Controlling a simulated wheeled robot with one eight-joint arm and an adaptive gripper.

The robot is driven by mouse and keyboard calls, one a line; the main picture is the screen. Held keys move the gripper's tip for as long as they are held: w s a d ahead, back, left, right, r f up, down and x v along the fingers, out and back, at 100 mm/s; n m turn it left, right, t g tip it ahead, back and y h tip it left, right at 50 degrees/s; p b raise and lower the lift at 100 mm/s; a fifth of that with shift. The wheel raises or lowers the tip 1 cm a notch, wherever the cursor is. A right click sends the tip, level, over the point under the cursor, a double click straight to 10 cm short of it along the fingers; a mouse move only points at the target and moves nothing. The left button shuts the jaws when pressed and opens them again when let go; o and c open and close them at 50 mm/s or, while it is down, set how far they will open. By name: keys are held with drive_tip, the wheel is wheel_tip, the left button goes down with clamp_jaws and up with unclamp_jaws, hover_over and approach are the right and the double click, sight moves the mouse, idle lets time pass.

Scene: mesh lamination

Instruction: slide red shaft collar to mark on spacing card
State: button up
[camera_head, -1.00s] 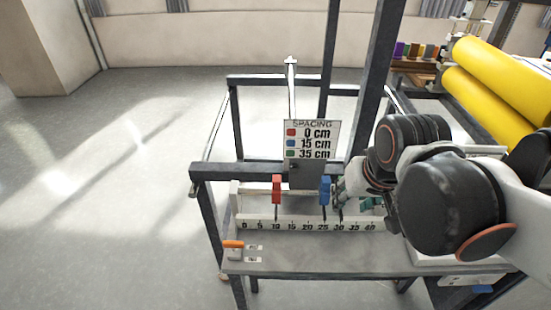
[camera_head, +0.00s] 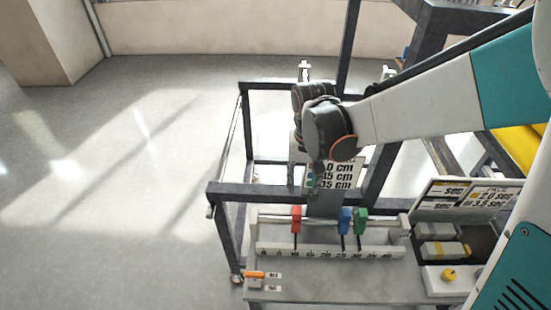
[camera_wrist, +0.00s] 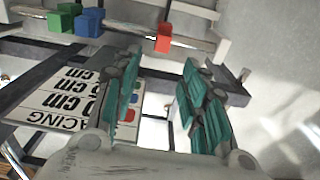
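The red shaft collar (camera_head: 296,218) sits on the rail above the scale strip (camera_head: 330,251), its pointer near 10. It also shows in the wrist view (camera_wrist: 163,38). The blue collar (camera_head: 345,219) is near 25 and the green collar (camera_head: 361,217) near 30, close together. The spacing card (camera_head: 343,176) is partly hidden by my arm; its readable lines end in 0, 15 and 35 cm. My gripper (camera_head: 312,182) is above and behind the rail, near the red collar but apart from it. In the wrist view its teal fingers (camera_wrist: 162,85) are spread and empty.
A dark frame bar (camera_head: 275,194) runs behind the rail. An orange-topped block (camera_head: 254,276) sits at the table's front left. A box with a yellow knob (camera_head: 448,274) and label panels stand at right. The rail between red and blue collars is clear.

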sight(297, 210)
drive_tip(key=f+b, duration=0.3)
drive_tip(key=f, duration=0.1)
drive_tip(key=f+b, duration=0.3)
drive_tip(key=f, duration=0.2)
drive_tip(key=f+b, duration=0.3)
drive_tip(key=f, duration=0.2)
drive_tip(key=shift+w+a, duration=0.25)
drive_tip(key=shift+a, duration=0.1)
drive_tip(key=shift+c, duration=0.6)
clamp_jaws()
